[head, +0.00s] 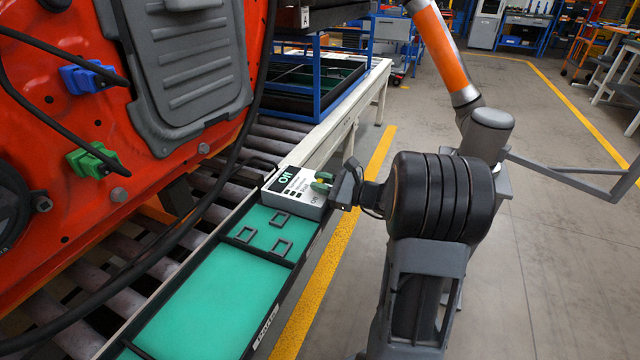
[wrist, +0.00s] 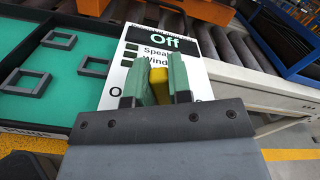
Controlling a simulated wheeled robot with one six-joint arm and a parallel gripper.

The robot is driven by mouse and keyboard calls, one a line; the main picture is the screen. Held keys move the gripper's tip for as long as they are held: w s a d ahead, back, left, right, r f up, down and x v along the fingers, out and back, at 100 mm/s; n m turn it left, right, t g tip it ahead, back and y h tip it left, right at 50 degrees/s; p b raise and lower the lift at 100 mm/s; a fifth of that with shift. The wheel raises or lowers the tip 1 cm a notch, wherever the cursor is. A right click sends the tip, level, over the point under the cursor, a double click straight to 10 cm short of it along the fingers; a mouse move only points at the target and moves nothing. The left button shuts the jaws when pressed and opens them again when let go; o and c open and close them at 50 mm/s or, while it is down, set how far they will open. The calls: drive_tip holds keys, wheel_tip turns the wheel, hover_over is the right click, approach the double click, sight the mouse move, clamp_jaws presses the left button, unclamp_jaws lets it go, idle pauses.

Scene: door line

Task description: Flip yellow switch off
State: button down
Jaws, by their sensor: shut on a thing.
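The yellow switch (wrist: 158,80) shows in the wrist view between the two green fingertips of my gripper (wrist: 152,82). My gripper is shut on it. The switch stands on a white box (wrist: 116,75) whose dark display (wrist: 160,43) reads "Off", with lines of text below, partly covered by the fingers. In the head view, the white box (head: 296,187) sits at the far end of the green tray, its display also reading "Off". My gripper (head: 321,183) reaches it from the right. The switch is hidden there by the fingers.
The green tray (head: 215,295) with several dark square frames lies along the roller conveyor (head: 105,280). An orange door panel (head: 50,190) with blue (head: 88,78) and green (head: 92,158) connectors stands at the left. A blue rack (head: 318,85) is behind. The floor at right is open.

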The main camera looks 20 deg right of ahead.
drive_tip(key=c, duration=1.3)
unclamp_jaws()
drive_tip(key=shift+s, duration=0.1)
drive_tip(key=p+v, duration=0.2)
drive_tip(key=v, duration=1.1)
drive_tip(key=shift+s+d, duration=0.2)
drive_tip(key=shift+d, duration=0.1)
